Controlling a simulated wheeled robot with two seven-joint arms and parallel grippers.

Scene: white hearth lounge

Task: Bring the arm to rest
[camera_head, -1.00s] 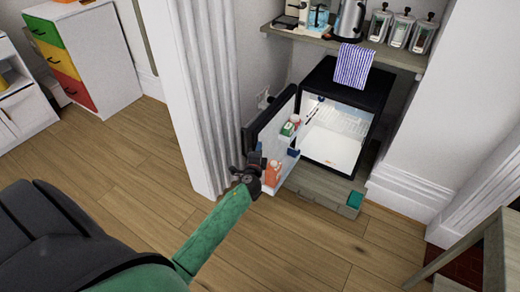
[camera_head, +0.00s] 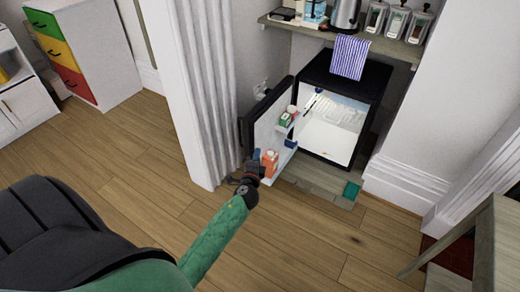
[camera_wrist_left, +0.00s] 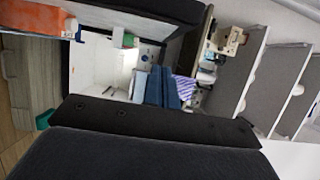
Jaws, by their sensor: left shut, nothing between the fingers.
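My left arm comes in from the lower left in the head view, green with a dark wrist. My left gripper (camera_head: 252,166) is shut and empty, beside the open door (camera_head: 264,118) of a small black fridge (camera_head: 372,88). The fingers also show as blue-tipped shapes in the left wrist view (camera_wrist_left: 162,88). Whether the gripper touches the door cannot be told. The fridge interior (camera_head: 328,128) is lit and white. Door shelves hold an orange carton (camera_head: 269,163) and a green-and-white carton (camera_head: 288,117). My right gripper is not in view.
A wooden shelf (camera_head: 385,43) with a kettle (camera_head: 346,14), several jars and a striped cloth (camera_head: 350,57) is above the fridge. A fluted white column (camera_head: 208,95) stands left of the door. A wooden table (camera_head: 490,235) is at the right. The wood floor (camera_head: 130,155) has free room.

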